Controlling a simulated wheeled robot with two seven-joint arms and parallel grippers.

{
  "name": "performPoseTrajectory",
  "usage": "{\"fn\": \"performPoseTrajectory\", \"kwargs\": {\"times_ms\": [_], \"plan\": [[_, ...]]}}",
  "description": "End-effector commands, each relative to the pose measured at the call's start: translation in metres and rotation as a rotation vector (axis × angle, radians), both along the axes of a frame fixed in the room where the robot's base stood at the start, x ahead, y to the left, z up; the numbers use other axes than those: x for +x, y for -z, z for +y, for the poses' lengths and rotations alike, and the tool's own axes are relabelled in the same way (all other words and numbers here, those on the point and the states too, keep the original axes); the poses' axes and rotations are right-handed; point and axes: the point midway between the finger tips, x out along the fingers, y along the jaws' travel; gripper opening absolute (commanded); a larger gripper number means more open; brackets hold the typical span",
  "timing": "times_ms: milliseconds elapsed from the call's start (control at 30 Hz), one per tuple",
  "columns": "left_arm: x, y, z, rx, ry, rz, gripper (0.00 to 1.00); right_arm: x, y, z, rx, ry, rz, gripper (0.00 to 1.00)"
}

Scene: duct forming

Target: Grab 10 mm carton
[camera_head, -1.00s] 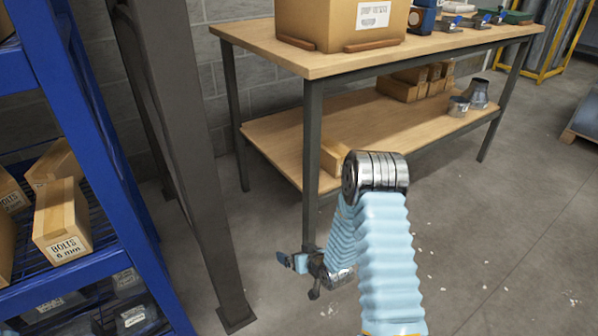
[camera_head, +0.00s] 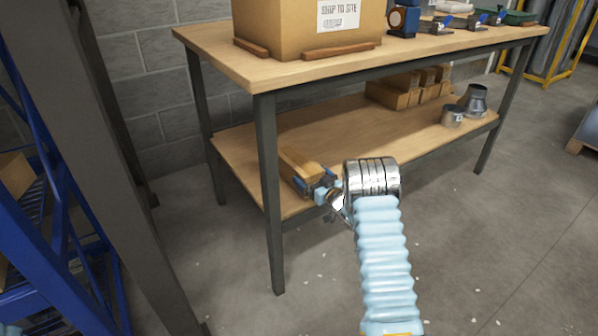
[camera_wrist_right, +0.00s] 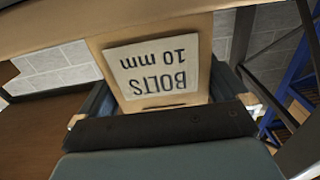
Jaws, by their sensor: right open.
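The 10 mm carton (camera_head: 298,162) is a small brown box on the workbench's lower shelf, near its left end. In the right wrist view the carton (camera_wrist_right: 195,35) shows its label, "BOLTS 10 mm", upside down and close to the camera. My right gripper (camera_head: 314,184) is at the carton's near end. Its fingers are open, one on each side of the carton; I cannot tell whether they touch it. My left gripper is not in view.
The workbench's lower shelf (camera_head: 345,150) lies under its top (camera_head: 215,55), with a front leg (camera_head: 268,190) just left of my gripper. More cartons (camera_head: 395,95) and metal duct pieces (camera_head: 474,98) sit farther right. A blue rack (camera_head: 50,285) stands at left.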

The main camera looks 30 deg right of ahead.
Motion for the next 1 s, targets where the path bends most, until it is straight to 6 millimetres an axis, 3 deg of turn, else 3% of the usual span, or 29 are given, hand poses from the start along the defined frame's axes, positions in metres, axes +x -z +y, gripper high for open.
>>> {"fn": "performPoseTrajectory", "kwargs": {"times_ms": [200,433,767,1000], "plan": [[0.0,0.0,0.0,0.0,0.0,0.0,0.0,0.028,0.0,0.003,0.0,-0.001,0.0,1.0],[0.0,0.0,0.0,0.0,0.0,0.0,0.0,0.029,0.0,0.003,0.001,0.0,0.0,1.0],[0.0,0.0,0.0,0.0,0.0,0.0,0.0,0.029,0.0,0.003,0.001,-0.001,0.0,0.51],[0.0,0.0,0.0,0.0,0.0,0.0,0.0,0.029,-0.003,0.003,0.0,-0.001,-0.003,0.49]]}}
